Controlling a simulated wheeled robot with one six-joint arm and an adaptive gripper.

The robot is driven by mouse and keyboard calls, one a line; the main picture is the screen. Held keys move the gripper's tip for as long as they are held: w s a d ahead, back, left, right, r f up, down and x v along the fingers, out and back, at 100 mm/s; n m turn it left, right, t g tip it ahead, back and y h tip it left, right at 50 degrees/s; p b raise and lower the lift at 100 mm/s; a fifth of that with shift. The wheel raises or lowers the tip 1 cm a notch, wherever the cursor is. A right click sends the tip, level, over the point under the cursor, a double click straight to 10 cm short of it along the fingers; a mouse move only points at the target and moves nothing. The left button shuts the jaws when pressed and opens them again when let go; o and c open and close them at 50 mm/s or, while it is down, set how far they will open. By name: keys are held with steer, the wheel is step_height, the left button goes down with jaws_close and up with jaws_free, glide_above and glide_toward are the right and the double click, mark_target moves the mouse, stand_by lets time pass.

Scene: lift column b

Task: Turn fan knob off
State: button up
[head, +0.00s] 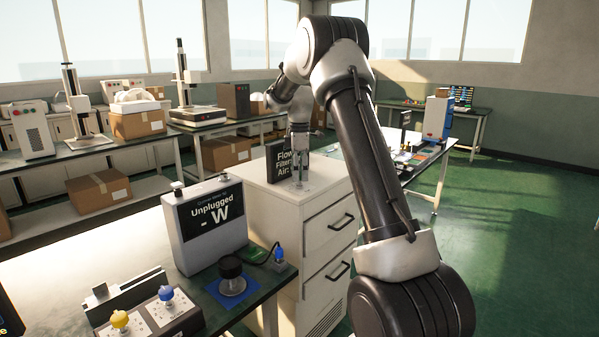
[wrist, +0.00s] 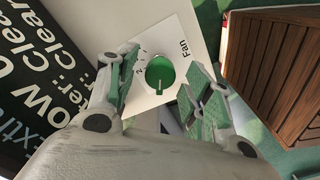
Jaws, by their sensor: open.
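The fan knob (wrist: 160,72) is round and green and sits on a white plate (wrist: 187,27) marked "Fan", with small marks to its left. A pale pointer line on the knob runs towards the bottom of the wrist view. My gripper (wrist: 163,64) is open, with one finger to the left of the knob and one to its right; I see no clear contact. In the head view my gripper (head: 299,172) points down over the white cabinet top (head: 318,197). The fan knob cannot be made out there.
A dark sign box (head: 280,160) stands close beside my gripper, and its lettering (wrist: 40,75) fills the wrist view's left. A grey "Unplugged" box (head: 205,225), a black knob (head: 231,275), a blue knob (head: 166,294) and a yellow knob (head: 120,320) are on the near bench.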

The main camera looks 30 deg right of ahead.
step_height(320, 180, up, 12)
stand_by(0.4)
stand_by(0.4)
steer(key=f+m, duration=0.2)
steer(key=s+f+m, duration=0.1)
steer(key=f+m, duration=0.1)
steer(key=m, duration=0.1)
steer(key=shift+s+a+f, duration=0.1)
steer(key=shift+s+f, duration=0.05)
steer(key=shift+s, duration=0.05)
steer(key=s+a+r+m+t, duration=0.1)
steer(key=s+a+m, duration=0.1)
steer(key=s, duration=1.1)
steer(key=s+a+r+m+t, duration=0.1)
steer(key=s+a+m, duration=0.2)
steer(key=s, duration=1)
steer(key=s+a+m+t, duration=0.2)
steer(key=s+a+m, duration=0.1)
steer(key=s, duration=1)
steer(key=shift+a+r, duration=0.4)
steer(key=shift+a, duration=0.45)
